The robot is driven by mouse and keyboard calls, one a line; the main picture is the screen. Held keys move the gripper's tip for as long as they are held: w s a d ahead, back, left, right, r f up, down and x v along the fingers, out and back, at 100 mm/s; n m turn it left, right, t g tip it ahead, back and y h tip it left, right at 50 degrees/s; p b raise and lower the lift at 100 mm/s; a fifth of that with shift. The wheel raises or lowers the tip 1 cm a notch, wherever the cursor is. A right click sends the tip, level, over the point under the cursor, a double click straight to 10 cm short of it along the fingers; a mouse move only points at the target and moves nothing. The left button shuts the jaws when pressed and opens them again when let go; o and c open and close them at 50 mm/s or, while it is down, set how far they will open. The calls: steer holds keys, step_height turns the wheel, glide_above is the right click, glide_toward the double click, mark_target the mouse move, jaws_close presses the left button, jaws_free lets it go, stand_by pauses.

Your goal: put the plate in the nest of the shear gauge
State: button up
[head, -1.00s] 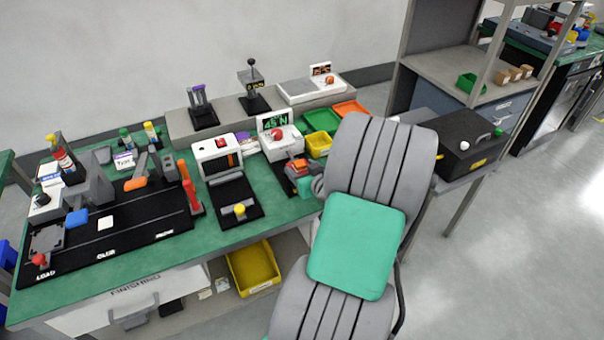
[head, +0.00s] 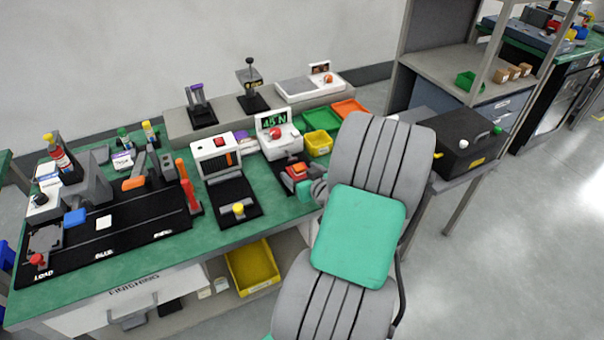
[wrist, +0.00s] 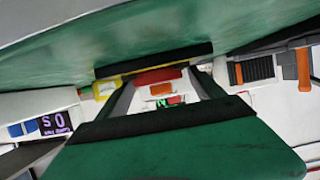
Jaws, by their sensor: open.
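The shear gauge (head: 279,138) is a white unit with a green "45 N" readout and a red knob, at the middle of the green bench in the head view. A dark base with a red-orange piece (head: 297,170) stands in front of it. I cannot tell whether this piece is the plate, and its nest is not clear. An orange-red piece (wrist: 158,75) shows beyond the gap. In the head view my arm partly hides the gripper, close beside the gauge's base.
A white tester (head: 217,155) with a yellow knob on its black base stands left of the gauge. Green, yellow (head: 318,143) and orange trays lie behind right. A black fixture board (head: 120,235) fills the bench's left. A black box (head: 465,140) stands on the right-hand shelf.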

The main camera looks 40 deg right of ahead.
steer(key=shift+r+p, duration=0.3)
steer(key=shift+r, duration=0.05)
steer(key=v, duration=1.1)
steer(key=shift+d+f+b, duration=0.1)
steer(key=shift+f+b, duration=0.05)
steer(key=shift+b, duration=0.25)
steer(key=shift+s+a, duration=0.25)
steer(key=shift+s, duration=0.2)
steer(key=w+a+n+g+y, duration=0.1)
steer(key=a, duration=0.2)
steer(key=w+a+f+n+g+y, duration=0.1)
steer(key=w+a+y, duration=0.1)
steer(key=a, duration=0.2)
steer(key=w+a+f+n+g+y, duration=0.1)
steer(key=a, duration=0.2)
steer(key=shift+w+a+f+y, duration=0.2)
steer(key=shift+w+a+y, duration=0.1)
steer(key=shift+w, duration=0.05)
steer(key=s+a+r+g, duration=0.2)
steer(key=s+a+g, duration=0.1)
steer(key=a, duration=0.5)
steer(key=s+a+r+g, duration=0.2)
steer(key=a+r+g, duration=0.1)
steer(key=a, duration=0.6)
steer(key=shift+s+a+g+h, duration=0.25)
steer(key=shift+s+g+h, duration=0.15)
steer(key=shift+g, duration=0.3)
steer(key=shift+c, duration=0.5)
